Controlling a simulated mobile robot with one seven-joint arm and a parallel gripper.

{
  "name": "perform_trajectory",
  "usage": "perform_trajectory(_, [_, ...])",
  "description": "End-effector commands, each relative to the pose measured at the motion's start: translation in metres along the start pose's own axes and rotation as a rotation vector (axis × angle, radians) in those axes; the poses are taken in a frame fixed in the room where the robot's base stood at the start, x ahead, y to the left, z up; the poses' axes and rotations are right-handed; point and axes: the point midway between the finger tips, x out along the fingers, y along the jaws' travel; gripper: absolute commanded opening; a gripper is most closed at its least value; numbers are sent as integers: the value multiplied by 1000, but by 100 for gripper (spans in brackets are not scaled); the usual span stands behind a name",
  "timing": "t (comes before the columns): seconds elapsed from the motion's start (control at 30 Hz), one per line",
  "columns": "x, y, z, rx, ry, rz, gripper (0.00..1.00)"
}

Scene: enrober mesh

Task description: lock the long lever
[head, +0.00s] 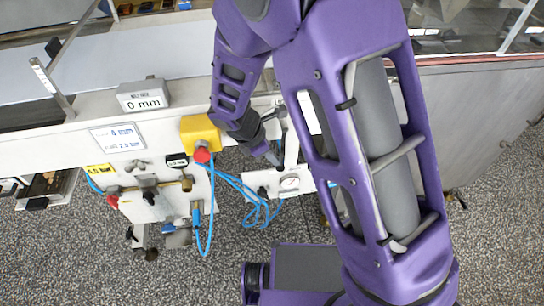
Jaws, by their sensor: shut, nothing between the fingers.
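My gripper (275,160) is at the end of the purple arm, in front of the machine's white side panel, right of the yellow box with the red button. It points down and right, and its fingers are shut with nothing between them. A dark lever-like handle (273,115) sticks out from the panel just above and right of my wrist. It may be the long lever, but I cannot tell for sure. Its base is partly hidden by my wrist and arm, and whether my gripper touches it is unclear.
A yellow box (200,134) with a red button (202,155) is left of my gripper. Blue hoses (245,188) hang below. A grey readout marked 0 mm (143,95) stands on the ledge. Speckled floor (100,260) is open at front left.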

Motion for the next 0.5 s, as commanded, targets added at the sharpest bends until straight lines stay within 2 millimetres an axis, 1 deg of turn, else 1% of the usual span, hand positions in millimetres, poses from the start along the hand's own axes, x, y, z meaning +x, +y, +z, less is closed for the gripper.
perform_trajectory(0.17, [0, 0, 0, 0, 0, -1, 0])
perform_trajectory(0.27, [-6, 0, 0, 1, 0, 0, 0])
perform_trajectory(0.37, [-20, 1, 1, 2, 1, 3, 0])
perform_trajectory(0.47, [-42, 2, 1, 0, 2, 5, 0])
perform_trajectory(0.5, [-52, 1, 1, 1, 2, 4, 0])
